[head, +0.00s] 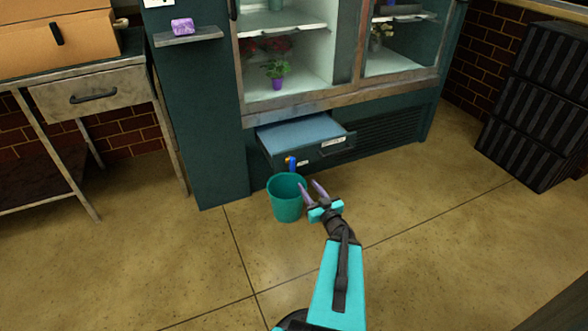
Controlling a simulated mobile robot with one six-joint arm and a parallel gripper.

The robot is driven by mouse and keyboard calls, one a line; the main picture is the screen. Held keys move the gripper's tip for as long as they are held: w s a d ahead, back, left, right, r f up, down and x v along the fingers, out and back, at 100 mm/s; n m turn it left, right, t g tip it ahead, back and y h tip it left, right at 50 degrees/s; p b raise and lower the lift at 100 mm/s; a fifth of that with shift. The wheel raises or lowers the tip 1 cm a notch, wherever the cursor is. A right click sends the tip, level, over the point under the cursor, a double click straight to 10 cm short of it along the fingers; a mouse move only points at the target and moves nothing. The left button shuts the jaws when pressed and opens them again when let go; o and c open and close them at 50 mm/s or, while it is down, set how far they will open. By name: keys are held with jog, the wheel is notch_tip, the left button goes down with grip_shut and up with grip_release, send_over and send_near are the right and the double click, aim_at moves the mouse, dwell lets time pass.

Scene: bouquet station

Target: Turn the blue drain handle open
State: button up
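The blue drain handle (292,165) is a small upright blue piece beside a brass-coloured fitting, low on the front of the teal cabinet. It shows just above the back rim of a teal bucket (286,203). Its lower end may be hidden by the bucket. My gripper (312,188) is at the right side of the bucket in the picture, below and to the right of the handle. Its two purple fingers are spread and nothing shows between them. The gripper appears apart from the handle.
A drawer (318,150) stands pulled out beside and above the handle. The glass-fronted cabinet (300,104) above holds potted flowers. A workbench (140,90) stands at left, and black crates (535,110) are stacked at right. The floor (440,230) to the right is clear.

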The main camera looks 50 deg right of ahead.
aim_at(293, 165)
jog(key=b+x, duration=0.3)
jog(key=x, duration=0.9)
jog(key=shift+w+d, duration=0.1)
jog(key=shift+w, duration=0.05)
jog(key=shift+b+x, duration=0.3)
jog(key=shift+x, duration=0.5)
grip_shut()
